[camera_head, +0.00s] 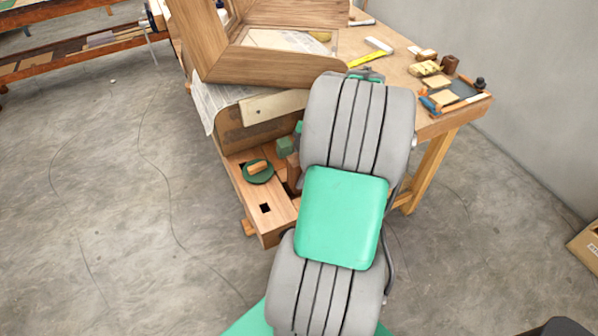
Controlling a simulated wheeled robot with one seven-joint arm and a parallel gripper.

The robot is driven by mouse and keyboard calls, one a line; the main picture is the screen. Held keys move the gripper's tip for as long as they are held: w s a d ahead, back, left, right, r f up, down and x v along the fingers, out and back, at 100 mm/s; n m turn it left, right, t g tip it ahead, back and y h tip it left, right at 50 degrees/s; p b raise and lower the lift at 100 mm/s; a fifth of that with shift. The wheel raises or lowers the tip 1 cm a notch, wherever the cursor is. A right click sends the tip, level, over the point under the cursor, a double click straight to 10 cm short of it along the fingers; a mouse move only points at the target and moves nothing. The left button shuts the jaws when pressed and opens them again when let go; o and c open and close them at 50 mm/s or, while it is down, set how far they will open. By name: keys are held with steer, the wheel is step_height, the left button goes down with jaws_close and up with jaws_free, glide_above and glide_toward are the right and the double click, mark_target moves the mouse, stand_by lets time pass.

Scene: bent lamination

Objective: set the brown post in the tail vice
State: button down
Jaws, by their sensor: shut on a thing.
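A brown upright block (293,172), which looks like the post, shows beside the left edge of my arm. Its right side is hidden by my arm. It is at a dark gap in the wooden bench end; I cannot tell whether it sits inside the gap, touches the wood or is held. The bench end with a square hole (281,217) looks like the tail vice. My gripper cannot be made out; my grey and green arm covers that area.
A green block (284,146) and a round green dish (258,172) with an orange-brown piece lie close by. A large bent wooden lamination (272,68) stands above. Tools and small blocks crowd the right of the bench (397,78). Open floor lies left.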

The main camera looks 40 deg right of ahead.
steer(key=shift+f+b, duration=1.25)
steer(key=shift+b, duration=0.1)
stand_by(0.7)
steer(key=c, duration=0.8)
jaws_free()
steer(key=shift+o, duration=0.4)
steer(key=o, duration=0.3)
steer(key=shift+r+p, duration=3.15)
steer(key=shift+r, duration=0.9)
